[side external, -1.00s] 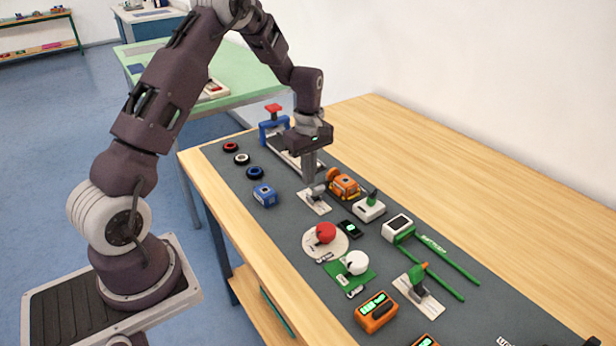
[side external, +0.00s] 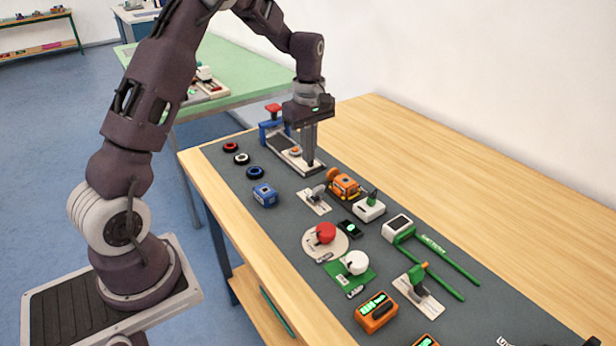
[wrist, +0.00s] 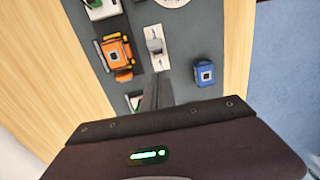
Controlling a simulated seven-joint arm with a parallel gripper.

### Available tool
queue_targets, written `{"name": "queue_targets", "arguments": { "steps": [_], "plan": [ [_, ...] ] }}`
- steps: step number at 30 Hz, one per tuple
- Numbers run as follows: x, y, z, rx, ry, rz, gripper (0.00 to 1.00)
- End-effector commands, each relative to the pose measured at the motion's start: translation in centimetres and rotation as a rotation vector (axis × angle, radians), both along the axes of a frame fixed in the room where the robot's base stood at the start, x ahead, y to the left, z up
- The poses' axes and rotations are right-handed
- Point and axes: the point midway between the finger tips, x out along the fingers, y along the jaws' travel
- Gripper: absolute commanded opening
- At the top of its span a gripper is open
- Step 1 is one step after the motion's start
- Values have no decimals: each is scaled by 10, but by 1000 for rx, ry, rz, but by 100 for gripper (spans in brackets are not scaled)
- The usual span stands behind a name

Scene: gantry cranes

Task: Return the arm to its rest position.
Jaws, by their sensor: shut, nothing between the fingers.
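My gripper (side external: 309,163) points straight down near the far end of the grey mat, with its fingers together and nothing held. Its fingertips appear beside or just above the pale base plate of the blue frame with a red top (side external: 272,120); I cannot tell whether they touch it. In the wrist view the dark fingers (wrist: 158,92) are close together, pointing away from the wrist housing. The grey lever on a white plate (side external: 318,200) stands apart from them, and it also shows in the wrist view (wrist: 156,45).
Red and white knobs and a green-railed device fill the nearer mat. Bare wood (side external: 450,165) lies right.

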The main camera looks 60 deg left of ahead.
Motion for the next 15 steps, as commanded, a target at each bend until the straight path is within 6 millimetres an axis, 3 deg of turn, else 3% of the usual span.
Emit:
{"name": "queue_targets", "arguments": {
  "steps": [2,4,7,9,12,15],
  "plan": [
    [0,-1,1,0,-2,-4,0],
    [-4,-9,16,3,-22,-51,0],
    [-25,-41,67,18,-92,-245,0],
    [-56,-73,108,44,-155,-453,0],
    [-113,-114,148,103,-239,-762,0],
    [-174,-144,166,188,-309,-1056,0]
  ]
}}
